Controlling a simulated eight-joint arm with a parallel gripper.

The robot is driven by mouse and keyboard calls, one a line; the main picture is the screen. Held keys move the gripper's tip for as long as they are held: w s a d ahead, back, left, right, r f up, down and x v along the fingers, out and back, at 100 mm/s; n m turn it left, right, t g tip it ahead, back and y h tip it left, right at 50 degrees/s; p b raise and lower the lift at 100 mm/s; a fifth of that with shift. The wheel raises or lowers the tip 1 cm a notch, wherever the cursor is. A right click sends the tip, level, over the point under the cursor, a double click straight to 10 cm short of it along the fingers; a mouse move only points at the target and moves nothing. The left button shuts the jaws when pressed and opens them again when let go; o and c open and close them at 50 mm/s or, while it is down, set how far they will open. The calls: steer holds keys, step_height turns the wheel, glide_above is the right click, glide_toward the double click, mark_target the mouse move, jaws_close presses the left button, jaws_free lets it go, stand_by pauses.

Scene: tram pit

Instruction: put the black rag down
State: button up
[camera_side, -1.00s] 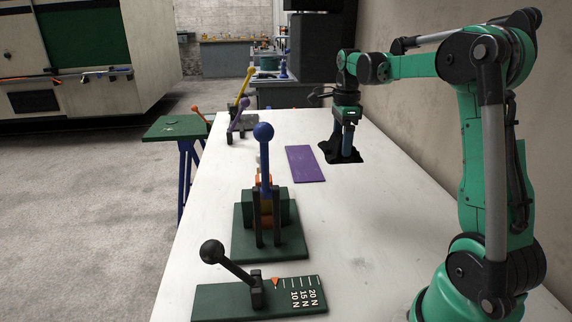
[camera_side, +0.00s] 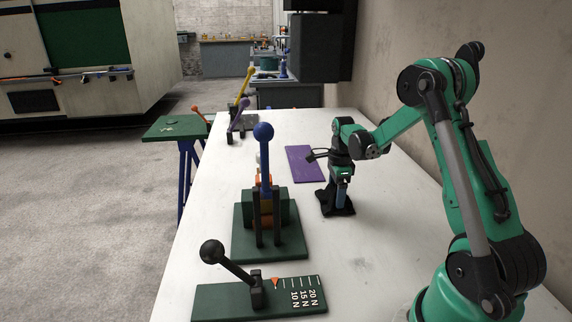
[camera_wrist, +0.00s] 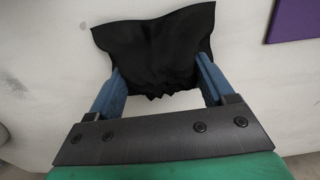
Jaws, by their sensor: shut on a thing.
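The black rag (camera_side: 329,209) is at the white table top, to the right of the blue-knobbed lever. My gripper (camera_side: 341,203) points down and is shut on it. In the wrist view the rag (camera_wrist: 155,45) spreads out beyond the fingers, its near edge bunched between the two blue fingers of my gripper (camera_wrist: 160,75). The rag looks low and close to the table; I cannot tell whether it rests on it or hangs slightly above.
A purple mat (camera_side: 304,164) lies farther back on the table. A blue-knobbed lever on a green base (camera_side: 270,232) and a black-knobbed lever with a force scale (camera_side: 258,292) stand to the left. The table is clear nearer my base.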

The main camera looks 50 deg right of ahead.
steer(key=shift+f, duration=0.2)
steer(key=o, duration=1.2)
steer(key=shift+c, duration=0.2)
steer(key=shift+r, duration=0.1)
step_height(320, 180, up, 12)
steer(key=shift+r, duration=0.15)
